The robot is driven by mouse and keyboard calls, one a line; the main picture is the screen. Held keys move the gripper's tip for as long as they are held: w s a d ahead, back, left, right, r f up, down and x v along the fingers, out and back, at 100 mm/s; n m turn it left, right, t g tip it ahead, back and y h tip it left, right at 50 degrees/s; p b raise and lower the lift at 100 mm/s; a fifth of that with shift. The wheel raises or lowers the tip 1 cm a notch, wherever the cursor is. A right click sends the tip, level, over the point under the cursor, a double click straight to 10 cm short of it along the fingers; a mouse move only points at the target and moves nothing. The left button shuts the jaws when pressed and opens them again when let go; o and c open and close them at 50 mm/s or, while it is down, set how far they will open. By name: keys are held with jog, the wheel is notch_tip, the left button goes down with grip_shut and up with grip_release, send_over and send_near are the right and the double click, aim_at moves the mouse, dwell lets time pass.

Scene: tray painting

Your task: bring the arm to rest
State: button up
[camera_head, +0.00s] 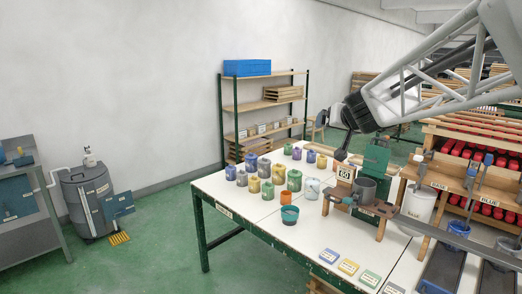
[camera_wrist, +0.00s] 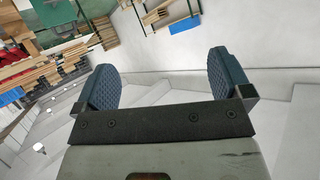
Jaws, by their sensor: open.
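My gripper (camera_wrist: 165,88) is open and empty in the wrist view, with its two dark blue padded fingers wide apart. Between and beyond the fingers there is only pale wall, with shelving and wooden pieces upside down at the top left. In the head view my arm (camera_head: 430,85) reaches in from the upper right, raised above the white table (camera_head: 225,188). Its dark wrist end is above the table's back right part, near a wooden stand with a "60" sign (camera_head: 344,172). The fingers are hard to make out in the head view.
Several coloured pots (camera_head: 276,203) stand on the table. A grey cup (camera_head: 365,189) sits in the stand at the right. Wooden racks with hanging tools (camera_head: 445,176) and red items are at the right. A shelf with a blue crate (camera_head: 247,68) stands behind.

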jog(key=s+a+f+n+g, duration=0.1)
jog(key=s+a+f+g, duration=0.1)
jog(key=s+f, duration=0.35)
jog(key=s+a+f+g+y, duration=0.1)
jog(key=s+a+f+g, duration=0.1)
jog(key=s, duration=0.7)
jog(key=s+a+f+n+g, duration=0.1)
jog(key=s+f, duration=0.2)
jog(key=s, duration=0.4)
jog(key=s+d+f+g+h, duration=0.1)
jog(key=s+f+g, duration=0.1)
jog(key=s+f, duration=0.3)
jog(key=s+d+f+m+g+h, duration=0.1)
jog(key=s+f, duration=0.4)
jog(key=s, duration=0.8)
jog(key=shift+s+d+f+g+h, duration=0.2)
jog(key=shift+g+h, duration=0.4)
jog(key=shift+g, duration=0.3)
